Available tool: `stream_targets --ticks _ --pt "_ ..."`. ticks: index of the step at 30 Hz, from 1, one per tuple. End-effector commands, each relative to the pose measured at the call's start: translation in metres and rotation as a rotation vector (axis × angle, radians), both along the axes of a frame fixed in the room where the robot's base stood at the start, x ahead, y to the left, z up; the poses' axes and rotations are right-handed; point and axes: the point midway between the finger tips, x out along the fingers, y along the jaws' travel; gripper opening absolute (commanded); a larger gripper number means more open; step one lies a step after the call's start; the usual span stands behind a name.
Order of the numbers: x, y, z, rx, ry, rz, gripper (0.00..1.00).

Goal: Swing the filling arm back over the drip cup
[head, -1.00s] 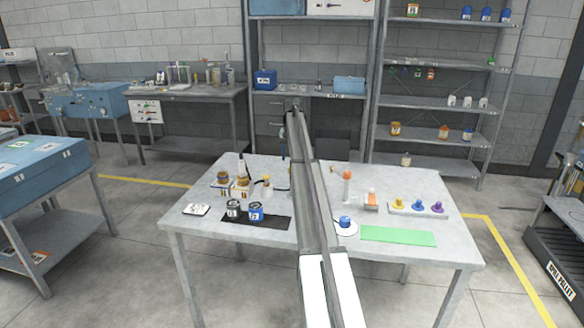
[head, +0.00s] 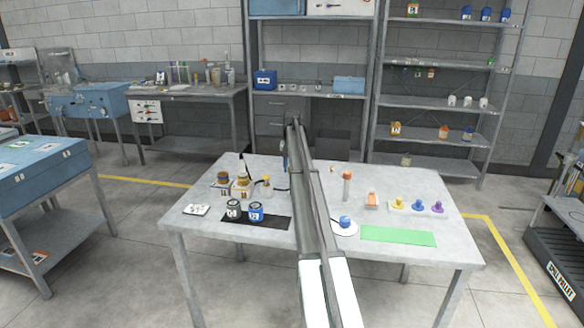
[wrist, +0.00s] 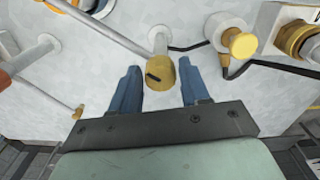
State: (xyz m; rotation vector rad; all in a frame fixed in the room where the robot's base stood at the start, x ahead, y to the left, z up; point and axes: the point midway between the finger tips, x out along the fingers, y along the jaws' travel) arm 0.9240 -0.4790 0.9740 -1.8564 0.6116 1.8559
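My gripper (wrist: 159,92) is open, with its two blue fingers apart on either side of a yellow knob-like cylinder (wrist: 160,73). The cylinder stands beside a short white post (wrist: 158,38) and a thin pale rod (wrist: 110,35) that runs to the upper left; these look like parts of the filling arm. I cannot tell whether either finger touches the cylinder. In the head view my gripper (head: 284,155) is at the table's far edge, partly behind my arm. The drip cup cannot be picked out with certainty.
A bottle with a yellow cap (wrist: 240,44) and a black cord (wrist: 258,64) are close by. The green mat (head: 398,236) is bare.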

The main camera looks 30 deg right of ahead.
Motion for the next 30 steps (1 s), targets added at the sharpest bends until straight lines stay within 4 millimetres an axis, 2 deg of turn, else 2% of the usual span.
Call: stream_targets --ticks 1,14,30 --pt "-0.0001 -0.0001 0.0001 0.000 0.000 0.000 0.41" --pt "-0.0001 -0.0001 0.0003 0.000 0.000 0.000 0.00" --pt "-0.0001 -0.0002 0.0004 0.000 0.000 0.066 0.00"
